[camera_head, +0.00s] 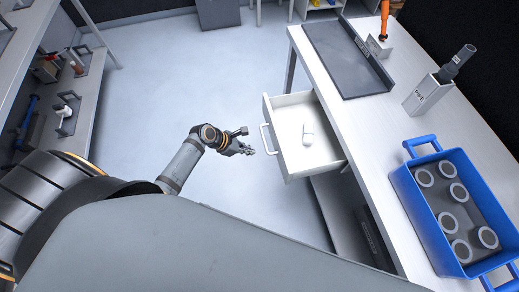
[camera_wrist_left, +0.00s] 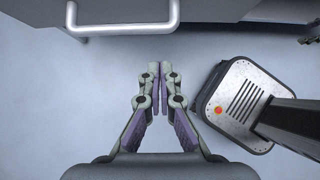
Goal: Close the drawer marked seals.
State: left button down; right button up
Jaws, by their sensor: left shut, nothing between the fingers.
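A white drawer (camera_head: 303,132) stands pulled out from the workbench in the head view, with a small white object (camera_head: 308,134) lying in it. Its light bar handle (camera_head: 268,139) is on the front, facing left. No "seals" marking is readable on it. My left gripper (camera_head: 249,150) is just left of the handle, apart from it. In the left wrist view the handle (camera_wrist_left: 122,29) crosses the top, and the fingers (camera_wrist_left: 159,68) are shut together with nothing between them, below and right of the handle. My right gripper is not in view.
The white workbench (camera_head: 352,122) carries a grey tray (camera_head: 345,57), a marked holder (camera_head: 424,95) with a dark tool, and a blue crate (camera_head: 441,152) with several round grey parts. Shelving (camera_head: 92,85) stands at the left. The floor (camera_head: 150,110) between is clear.

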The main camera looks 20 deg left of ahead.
pick_arm(q)
jog(key=w+d, duration=0.1)
jog(key=w+d+f, duration=0.1)
jog(key=d, duration=0.1)
jog(key=shift+w+d+f+p, duration=0.1)
jog(key=shift+w+d+p, duration=0.05)
jog(key=shift+d+p, duration=0.15)
jog(key=shift+a, duration=0.1)
